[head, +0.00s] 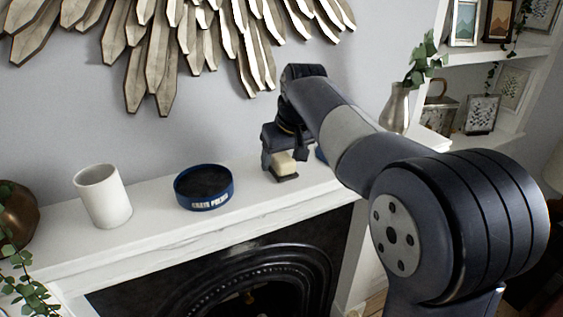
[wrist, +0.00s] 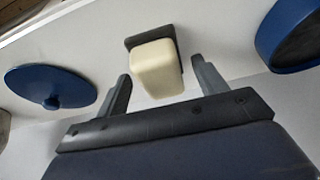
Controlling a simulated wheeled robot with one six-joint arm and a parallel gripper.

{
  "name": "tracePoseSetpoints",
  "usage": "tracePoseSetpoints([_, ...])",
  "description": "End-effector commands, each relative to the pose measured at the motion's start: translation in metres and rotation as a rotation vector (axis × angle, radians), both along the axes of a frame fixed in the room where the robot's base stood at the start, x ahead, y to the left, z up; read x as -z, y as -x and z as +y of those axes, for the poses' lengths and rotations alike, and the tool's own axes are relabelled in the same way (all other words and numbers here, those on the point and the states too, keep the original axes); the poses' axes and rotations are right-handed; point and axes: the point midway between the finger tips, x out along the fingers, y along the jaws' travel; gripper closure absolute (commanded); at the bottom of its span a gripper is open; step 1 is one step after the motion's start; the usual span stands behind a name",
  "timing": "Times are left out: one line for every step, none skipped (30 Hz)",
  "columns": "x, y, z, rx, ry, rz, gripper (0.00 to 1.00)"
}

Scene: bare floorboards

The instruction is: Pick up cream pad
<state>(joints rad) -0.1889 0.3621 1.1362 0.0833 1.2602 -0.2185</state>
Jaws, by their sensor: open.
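The cream pad (head: 284,162) is a small cream block on a dark base, on the white mantel shelf. In the wrist view the cream pad (wrist: 154,78) is in the upper middle, with its dark base behind it. My gripper (head: 283,152) is at the pad in the head view. In the wrist view my gripper (wrist: 161,70) is open, with one finger on each side of the pad. Gaps show between both fingers and the pad, and nothing is held.
A blue open tin (head: 203,188) of dark polish and a white cup (head: 102,197) stand left on the mantel (head: 150,225). A blue lid with a knob (wrist: 48,88) lies on the pad's other side. A vase (head: 395,108) stands behind my arm. Clear shelf separates tin and pad.

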Motion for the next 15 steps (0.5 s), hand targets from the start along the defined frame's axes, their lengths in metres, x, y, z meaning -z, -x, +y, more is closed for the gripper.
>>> tracePoseSetpoints([0.0033,-0.0013,0.0008,-0.001,0.0,0.0,0.33])
tracePoseSetpoints([0.0048,-0.0017,0.0009,0.0,0.0,0.0,0.33])
tracePoseSetpoints([0.0061,-0.002,0.0012,-0.001,0.0,0.0,0.33])
tracePoseSetpoints([0.0066,-0.0021,0.0012,-0.001,0.0,0.0,0.33])
tracePoseSetpoints([0.0067,-0.0022,0.0011,-0.001,0.0,0.0,0.33])
tracePoseSetpoints([0.0066,-0.0022,0.0012,-0.001,0.0,-0.001,0.33])
tracePoseSetpoints([0.0065,-0.0022,0.0011,-0.001,0.0,-0.001,0.33])
tracePoseSetpoints([0.0065,-0.0022,0.0011,0.0,0.0,-0.001,0.33])
tracePoseSetpoints([0.0065,-0.0022,0.0011,0.0,0.0,-0.001,0.33])
tracePoseSetpoints([0.0065,-0.0022,0.0011,0.0,0.0,-0.001,0.35])
tracePoseSetpoints([0.0064,-0.0021,0.0011,0.0,0.0,-0.001,0.38])
tracePoseSetpoints([0.0064,-0.0021,0.0011,0.0,0.0,-0.001,0.41])
tracePoseSetpoints([0.0063,-0.0021,0.0011,0.0,0.0,-0.001,0.43])
tracePoseSetpoints([0.0063,-0.0021,0.0011,0.0,0.0,-0.001,0.46])
tracePoseSetpoints([0.0062,-0.0021,0.0011,0.0,0.0,-0.001,0.49])
